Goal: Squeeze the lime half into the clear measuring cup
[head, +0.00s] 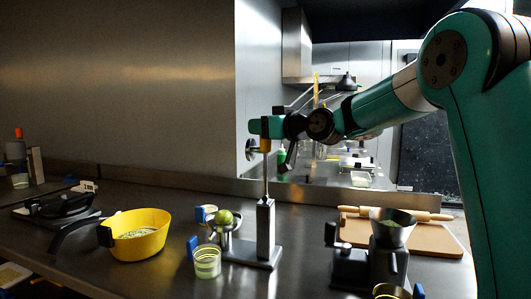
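The lime half (224,217) is a small green shape in the metal bowl (223,238) of a citrus press. The press has a grey upright post (265,228) on a flat base, and a thin rod rises from it to an orange-yellow grip (265,145). The clear measuring cup (207,264) with a blue handle stands on the counter in front of the bowl; pale greenish contents or tint show in it. My gripper (283,144) is high above the press, close to the orange-yellow grip. Its fingers are dark and small, so I cannot tell whether they touch or hold it.
A yellow pan (140,234) with a dark handle stands to the left. A dark grinder-like device with a metal funnel (391,226) stands to the right, before a wooden board (420,238) with a rolling pin (395,213). A steel wall rises behind the counter.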

